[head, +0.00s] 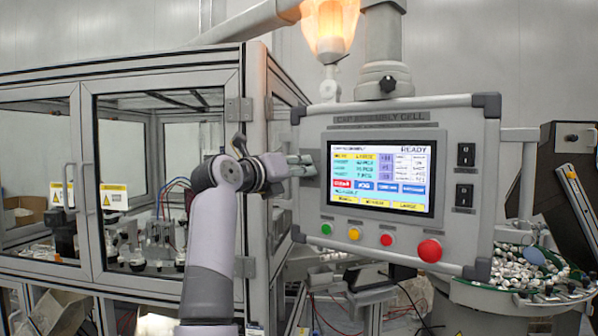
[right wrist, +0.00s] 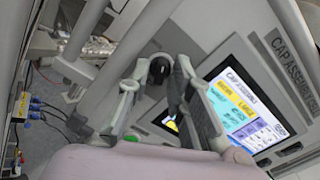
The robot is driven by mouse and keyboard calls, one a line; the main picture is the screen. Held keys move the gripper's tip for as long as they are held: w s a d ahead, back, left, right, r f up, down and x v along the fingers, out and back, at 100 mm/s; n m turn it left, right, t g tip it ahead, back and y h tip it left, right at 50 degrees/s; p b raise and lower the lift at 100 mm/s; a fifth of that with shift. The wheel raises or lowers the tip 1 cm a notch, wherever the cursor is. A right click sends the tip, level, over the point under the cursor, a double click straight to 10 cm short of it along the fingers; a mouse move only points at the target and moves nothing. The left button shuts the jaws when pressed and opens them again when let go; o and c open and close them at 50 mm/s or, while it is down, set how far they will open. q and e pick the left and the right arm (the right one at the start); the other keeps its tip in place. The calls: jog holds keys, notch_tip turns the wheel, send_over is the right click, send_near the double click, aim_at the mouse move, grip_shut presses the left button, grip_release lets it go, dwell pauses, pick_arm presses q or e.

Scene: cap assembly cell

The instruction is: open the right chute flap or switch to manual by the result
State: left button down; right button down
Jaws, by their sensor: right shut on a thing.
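The control panel (head: 470,150) of the cap assembly cell stands at the middle right in the head view. Its lit screen (head: 380,178) reads READY at the top. My right gripper (head: 301,165) is at the panel's left edge. In the right wrist view its fingers (right wrist: 160,78) are on either side of a black round knob (right wrist: 158,67) on the panel's side, and the gripper is shut on it. The knob's setting cannot be read. The knob is hidden in the head view. I cannot make out a chute flap clearly. My left gripper is not in view.
A framed glass enclosure (head: 165,78) fills the left. Green, yellow and red buttons (head: 429,251) line the panel's lower edge, and two black switches (head: 466,155) are at its right. A green-rimmed bowl (head: 500,290) of caps is at the right. A lamp (head: 331,30) glows orange above.

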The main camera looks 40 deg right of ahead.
jog(key=shift+n, duration=1.7)
jog(key=c, duration=1.4)
grip_release()
jog(key=v, duration=0.7)
jog(key=shift+a, duration=0.3)
